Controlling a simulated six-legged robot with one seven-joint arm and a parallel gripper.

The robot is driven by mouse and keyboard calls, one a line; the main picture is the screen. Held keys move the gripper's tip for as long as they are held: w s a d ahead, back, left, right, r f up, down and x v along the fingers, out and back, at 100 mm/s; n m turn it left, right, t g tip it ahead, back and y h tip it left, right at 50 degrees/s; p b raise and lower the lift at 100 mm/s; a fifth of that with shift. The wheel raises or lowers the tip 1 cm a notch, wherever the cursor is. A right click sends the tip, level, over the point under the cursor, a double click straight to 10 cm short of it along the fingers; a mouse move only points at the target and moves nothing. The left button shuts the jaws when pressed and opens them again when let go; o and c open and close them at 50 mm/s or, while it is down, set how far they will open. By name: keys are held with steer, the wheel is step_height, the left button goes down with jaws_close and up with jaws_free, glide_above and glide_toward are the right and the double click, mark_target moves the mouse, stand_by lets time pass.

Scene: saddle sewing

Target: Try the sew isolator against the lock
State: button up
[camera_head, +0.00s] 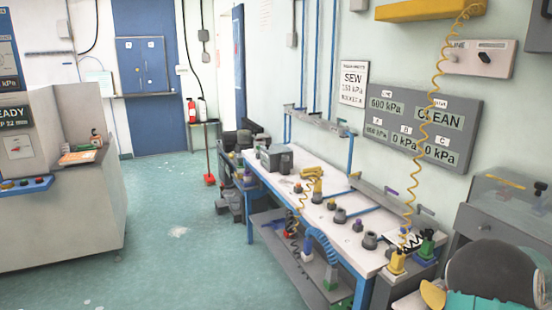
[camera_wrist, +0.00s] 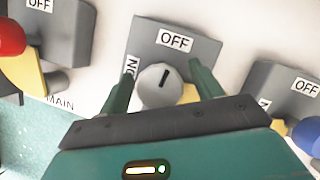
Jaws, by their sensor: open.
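In the wrist view, a grey isolator box (camera_wrist: 178,46) marked OFF, with a side label reading ON, is straight ahead. Its round pale-grey knob (camera_wrist: 156,86) has a dark pointer line tilted slightly right of vertical, toward OFF. A yellow part (camera_wrist: 188,94) shows at the knob's lower right; whether it is a lock is not clear. My gripper (camera_wrist: 162,82) is open, with one green finger on each side of the knob; contact cannot be told. The box's name label is hidden behind my gripper. I cannot pick out this isolator in the head view.
In the wrist view, a similar box (camera_wrist: 65,25) above the word MAIN, with a red part (camera_wrist: 10,36), stands left. Another OFF box (camera_wrist: 285,90) with a blue part (camera_wrist: 307,136) is close right. The head view shows a crowded bench (camera_head: 315,208) and clear floor (camera_head: 175,225).

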steer(key=shift+r, duration=2.3)
steer(key=shift+n+t+y, duration=0.3)
steer(key=shift+n+y, duration=0.2)
steer(key=shift+n, duration=1.1)
steer(key=shift+w+a, duration=0.1)
